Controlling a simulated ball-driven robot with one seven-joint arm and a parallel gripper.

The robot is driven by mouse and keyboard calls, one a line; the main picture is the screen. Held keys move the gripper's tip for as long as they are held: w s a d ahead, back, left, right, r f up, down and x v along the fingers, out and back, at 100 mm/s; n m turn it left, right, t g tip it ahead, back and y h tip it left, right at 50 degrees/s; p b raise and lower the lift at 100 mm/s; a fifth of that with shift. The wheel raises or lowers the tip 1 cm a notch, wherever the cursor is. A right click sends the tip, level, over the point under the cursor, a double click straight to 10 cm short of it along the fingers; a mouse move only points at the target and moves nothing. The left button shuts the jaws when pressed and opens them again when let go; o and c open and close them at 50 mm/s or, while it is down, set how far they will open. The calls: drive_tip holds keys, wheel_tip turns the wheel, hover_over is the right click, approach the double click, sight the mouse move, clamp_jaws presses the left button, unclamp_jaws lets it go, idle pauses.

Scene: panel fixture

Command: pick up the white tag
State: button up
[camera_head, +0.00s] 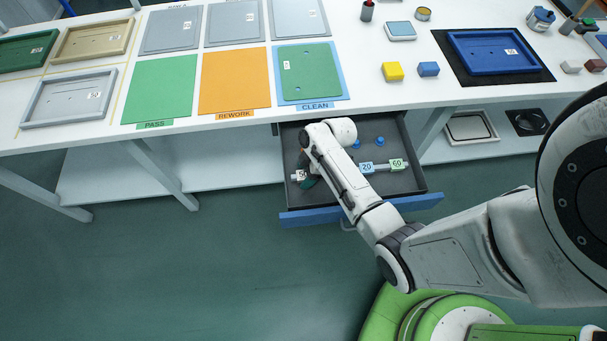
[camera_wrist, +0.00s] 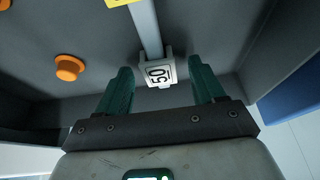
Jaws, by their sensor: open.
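The white tag (camera_wrist: 158,73), marked 50, sits at the end of a grey bar in the open drawer (camera_head: 400,185). In the head view a small part of the white tag (camera_head: 298,176) shows at the drawer's left, partly hidden by my arm. My gripper (camera_wrist: 163,78) is open, its two green fingers on either side of the tag with a gap to each. The tag lies between the fingertips in the picture; the exact depth is hard to tell. In the head view my gripper (camera_head: 308,178) is mostly hidden behind my wrist.
A blue tag (camera_head: 366,168) marked 20 and a green tag (camera_head: 397,165) marked 60 lie along the bar to the right. A yellow piece (camera_wrist: 122,2) and an orange knob (camera_wrist: 69,68) are near the gripper. The drawer walls and blue front (camera_head: 310,217) surround it.

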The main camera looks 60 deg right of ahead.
drive_tip(key=c, duration=1.1)
drive_tip(key=shift+r, duration=0.1)
